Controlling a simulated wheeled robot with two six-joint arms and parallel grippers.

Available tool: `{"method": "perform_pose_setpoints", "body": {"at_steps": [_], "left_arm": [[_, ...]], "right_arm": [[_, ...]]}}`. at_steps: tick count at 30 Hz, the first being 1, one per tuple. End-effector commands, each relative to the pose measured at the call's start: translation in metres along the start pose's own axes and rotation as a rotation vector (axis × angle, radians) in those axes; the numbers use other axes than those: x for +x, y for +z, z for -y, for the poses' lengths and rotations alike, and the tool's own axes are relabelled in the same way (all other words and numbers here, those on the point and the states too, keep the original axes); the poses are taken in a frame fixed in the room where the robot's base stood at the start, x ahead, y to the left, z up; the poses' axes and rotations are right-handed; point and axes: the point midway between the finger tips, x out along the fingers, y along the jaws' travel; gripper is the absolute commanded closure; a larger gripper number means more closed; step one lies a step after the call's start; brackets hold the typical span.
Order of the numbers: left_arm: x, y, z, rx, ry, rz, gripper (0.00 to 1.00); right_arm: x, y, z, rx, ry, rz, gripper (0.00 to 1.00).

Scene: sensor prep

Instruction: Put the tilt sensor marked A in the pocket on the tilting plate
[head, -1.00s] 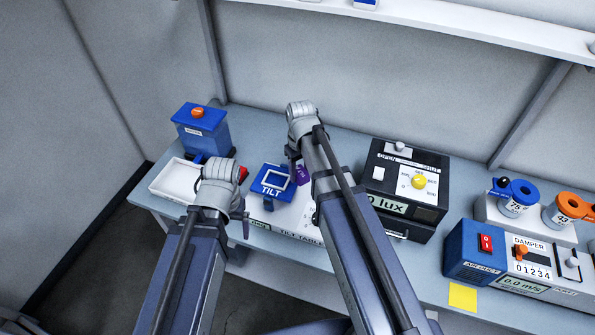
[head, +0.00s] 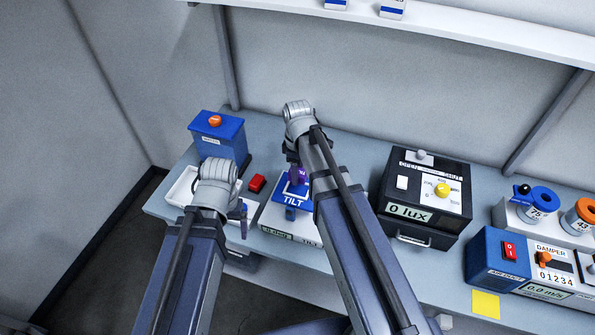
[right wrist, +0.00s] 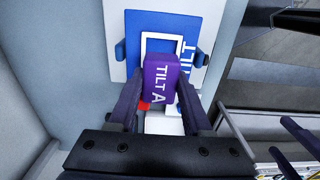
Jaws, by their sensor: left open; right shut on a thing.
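The purple tilt sensor marked TILT A (right wrist: 160,82) is in my right gripper (right wrist: 158,105), its label facing the right wrist camera. The sensor also shows in the head view (head: 298,176). The blue tilting plate (head: 291,197), marked TILT, stands on the white tilt table (head: 274,222). In the right wrist view the white-rimmed pocket (right wrist: 176,43) is partly covered by the sensor's far end. The sensor overlaps the plate there; I cannot tell if they touch. My left gripper (head: 244,211) is open, left of the plate, its fingers partly hidden by its wrist.
A red block (head: 257,183) lies behind my left gripper. A white tray (head: 180,190) and a blue box with an orange knob (head: 217,140) are at the left. A black lux box (head: 425,195) stands right of my right arm. A blue and white damper unit (head: 497,262) is farther right.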

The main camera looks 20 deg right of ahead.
Motion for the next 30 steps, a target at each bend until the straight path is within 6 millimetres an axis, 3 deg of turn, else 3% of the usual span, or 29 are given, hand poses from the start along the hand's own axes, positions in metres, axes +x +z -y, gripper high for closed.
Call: {"method": "perform_pose_setpoints", "body": {"at_steps": [12, 30], "left_arm": [[0.04, -0.002, -0.004, 0.006, -0.001, 0.0, 0.11], [0.042, -0.002, -0.004, 0.006, -0.001, 0.0, 0.11]], "right_arm": [[0.04, 0.0, 0.0, 0.001, 0.0, 0.0, 1.0], [0.042, 0.0, 0.0, 0.001, 0.0, 0.0, 1.0]]}}
